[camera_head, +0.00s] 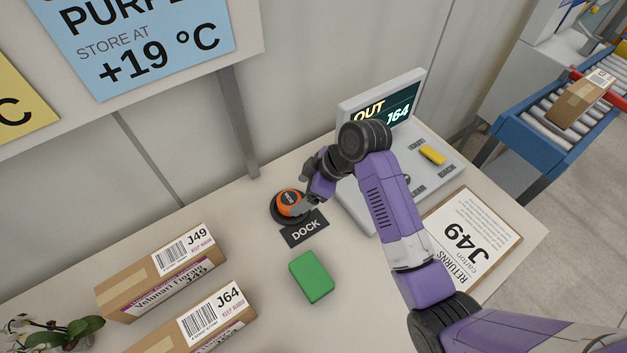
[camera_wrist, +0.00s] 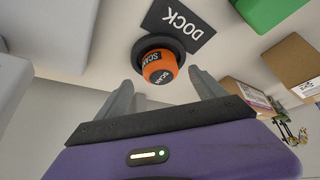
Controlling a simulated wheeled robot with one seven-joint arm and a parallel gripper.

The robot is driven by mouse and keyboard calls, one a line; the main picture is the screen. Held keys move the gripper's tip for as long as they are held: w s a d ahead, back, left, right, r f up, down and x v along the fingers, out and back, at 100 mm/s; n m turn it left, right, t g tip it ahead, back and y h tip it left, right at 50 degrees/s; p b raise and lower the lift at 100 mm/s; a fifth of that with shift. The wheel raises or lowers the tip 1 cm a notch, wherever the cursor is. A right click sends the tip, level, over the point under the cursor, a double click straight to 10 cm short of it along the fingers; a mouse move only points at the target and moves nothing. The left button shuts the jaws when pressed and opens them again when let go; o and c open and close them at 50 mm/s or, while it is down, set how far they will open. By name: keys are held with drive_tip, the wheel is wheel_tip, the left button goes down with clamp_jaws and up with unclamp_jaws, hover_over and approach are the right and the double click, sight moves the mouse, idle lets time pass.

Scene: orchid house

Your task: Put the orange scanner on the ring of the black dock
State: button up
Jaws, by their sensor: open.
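The orange scanner (camera_head: 290,202) stands on the round black dock (camera_head: 276,212), behind the dark DOCK label on the counter. In the wrist view the scanner (camera_wrist: 160,68) sits inside the black ring of the dock (camera_wrist: 141,52) and looks about upright. My gripper (camera_head: 305,200) is beside the scanner at its right in the head view. In the wrist view my gripper (camera_wrist: 160,88) is open, with one finger on each side of the scanner and gaps visible between them. Whether the scanner is fully seated on the ring is hard to tell.
A green block (camera_head: 311,277) lies in front of the DOCK label (camera_head: 304,229). Cartons J49 (camera_head: 150,280) and J64 (camera_head: 200,325) stand at the left. A grey terminal (camera_head: 365,208) and a clipboard (camera_head: 470,238) are at the right. The counter around the green block is clear.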

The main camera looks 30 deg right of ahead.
drive_tip(key=v, duration=0.7)
idle(0.4)
